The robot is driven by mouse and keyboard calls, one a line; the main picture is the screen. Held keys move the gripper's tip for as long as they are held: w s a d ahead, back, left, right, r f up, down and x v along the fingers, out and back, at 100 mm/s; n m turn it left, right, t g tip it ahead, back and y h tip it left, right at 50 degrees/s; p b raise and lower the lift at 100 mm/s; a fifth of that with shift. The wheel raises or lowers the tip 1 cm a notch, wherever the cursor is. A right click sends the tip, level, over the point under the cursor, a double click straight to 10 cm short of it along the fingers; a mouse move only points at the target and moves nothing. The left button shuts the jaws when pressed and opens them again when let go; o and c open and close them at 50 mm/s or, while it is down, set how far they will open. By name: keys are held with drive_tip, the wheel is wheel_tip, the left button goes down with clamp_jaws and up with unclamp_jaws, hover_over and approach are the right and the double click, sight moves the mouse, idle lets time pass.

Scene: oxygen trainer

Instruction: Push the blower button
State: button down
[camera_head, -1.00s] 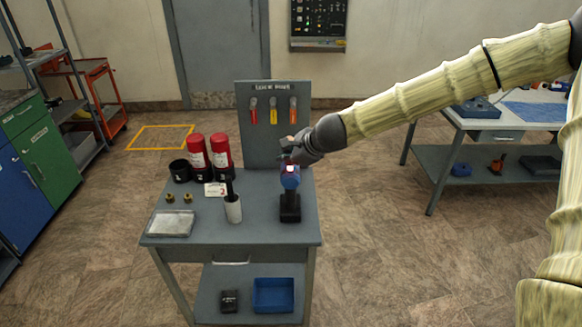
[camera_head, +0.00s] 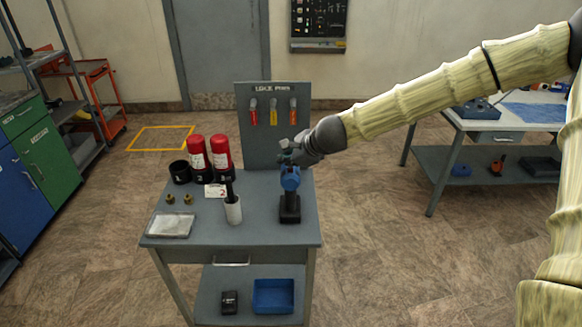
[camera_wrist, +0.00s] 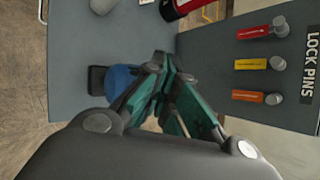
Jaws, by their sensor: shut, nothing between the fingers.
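The blower (camera_head: 290,182) looks like a blue-bodied device on a black base, standing upright near the right edge of the grey table (camera_head: 262,236). Its button cannot be made out. My gripper (camera_head: 286,153), with teal fingers, is just above and behind the top of the blower. In the wrist view, the closed fingertips (camera_wrist: 160,60) are empty and beside the blue body (camera_wrist: 122,78), which they partly cover. Whether they touch it cannot be told.
The lock-pin panel (camera_head: 262,145) with red, yellow and orange pins stands close behind my gripper. Red cylinders (camera_head: 220,150) and a white holder with black handle (camera_head: 233,210) stand to the left. A silver tray (camera_head: 171,224) lies at front left.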

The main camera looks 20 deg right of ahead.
sight(288, 172)
drive_tip(key=shift+r+p, duration=0.3)
drive_tip(key=shift+r, duration=0.2)
drive_tip(key=shift+r, duration=0.15)
drive_tip(key=shift+r+p, duration=2.7)
drive_tip(key=shift+r, duration=0.15)
